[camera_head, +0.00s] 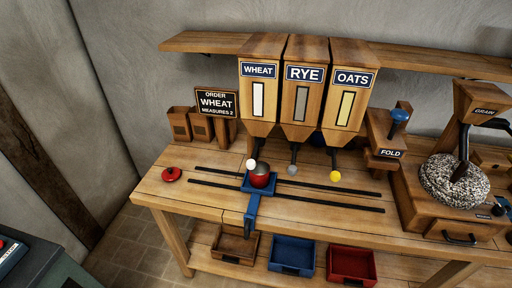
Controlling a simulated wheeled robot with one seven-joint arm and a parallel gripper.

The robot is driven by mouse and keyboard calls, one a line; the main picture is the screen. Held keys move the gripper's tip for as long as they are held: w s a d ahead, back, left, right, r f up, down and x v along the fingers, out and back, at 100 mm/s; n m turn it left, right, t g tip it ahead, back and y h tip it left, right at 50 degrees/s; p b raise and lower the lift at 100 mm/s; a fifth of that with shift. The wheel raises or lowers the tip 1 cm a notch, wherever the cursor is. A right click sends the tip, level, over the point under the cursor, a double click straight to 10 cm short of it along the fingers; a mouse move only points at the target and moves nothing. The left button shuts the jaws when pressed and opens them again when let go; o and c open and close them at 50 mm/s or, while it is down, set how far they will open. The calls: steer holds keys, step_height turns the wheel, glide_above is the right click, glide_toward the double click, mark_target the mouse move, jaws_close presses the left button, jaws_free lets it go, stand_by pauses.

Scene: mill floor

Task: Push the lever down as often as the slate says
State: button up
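The slate (216,102) on the left reads "ORDER WHEAT MEASURES 2". Three wooden hoppers stand in a row: wheat (258,95), rye (303,95) and oats (347,95). A red pot (260,180) sits on a blue carriage (252,205) on two dark rails, in front of the wheat hopper and close to the white knob. The pot's contents cannot be made out. My gripper is not in view.
On the right stand the "FOLD" post with a blue knob (399,115) and a mill with a speckled stone (455,182). Brown, blue (291,255) and red trays sit on the lower shelf. A shelf runs above.

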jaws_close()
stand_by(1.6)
